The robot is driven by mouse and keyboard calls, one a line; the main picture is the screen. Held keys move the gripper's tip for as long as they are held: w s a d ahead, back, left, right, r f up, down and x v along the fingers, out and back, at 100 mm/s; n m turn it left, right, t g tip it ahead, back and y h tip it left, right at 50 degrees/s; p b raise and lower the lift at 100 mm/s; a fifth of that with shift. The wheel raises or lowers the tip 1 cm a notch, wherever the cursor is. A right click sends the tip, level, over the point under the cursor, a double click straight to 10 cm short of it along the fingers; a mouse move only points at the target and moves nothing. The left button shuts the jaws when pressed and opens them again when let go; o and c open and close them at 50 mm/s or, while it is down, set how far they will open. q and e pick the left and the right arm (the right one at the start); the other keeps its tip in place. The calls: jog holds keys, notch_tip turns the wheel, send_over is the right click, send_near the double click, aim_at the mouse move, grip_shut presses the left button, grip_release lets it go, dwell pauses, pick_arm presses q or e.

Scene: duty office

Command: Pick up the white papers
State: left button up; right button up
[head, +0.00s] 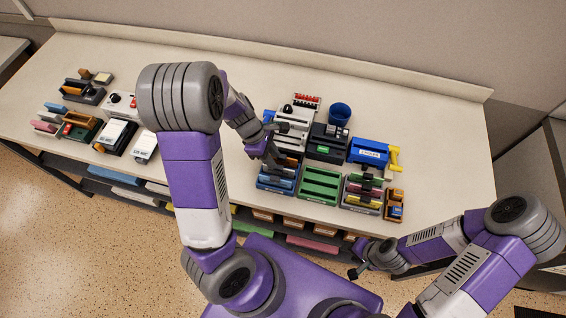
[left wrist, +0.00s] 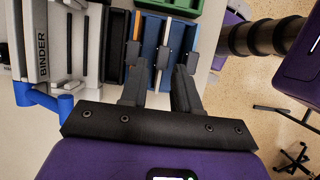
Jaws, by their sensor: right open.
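The blue slotted holder (head: 277,184) stands near the front edge of the counter, left of the green holder. It also shows in the left wrist view (left wrist: 181,36), with a thin white upright strip (left wrist: 166,32) in it that looks like the white papers. My left gripper (head: 268,153) is over the back of this holder, pointing down. My right gripper (head: 361,269) is open and empty, in front of the counter.
A grey binding machine (head: 294,124) with a blue handle in the wrist view stands behind. A black device (head: 327,143), green holder (head: 319,185), blue machine with yellow handle (head: 369,152) and blue cup (head: 340,113) crowd the right. The counter's far right (head: 450,150) is clear.

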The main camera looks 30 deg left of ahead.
aim_at(279, 168)
pick_arm(q)
jog(key=x, duration=0.2)
jog(key=b+x, duration=0.1)
jog(key=x, duration=0.1)
jog(key=b+x, duration=0.1)
jog(key=x, duration=0.1)
jog(key=shift+s+f, duration=0.2)
jog(key=shift+f, duration=0.05)
jog(key=shift+c, duration=0.5)
grip_shut()
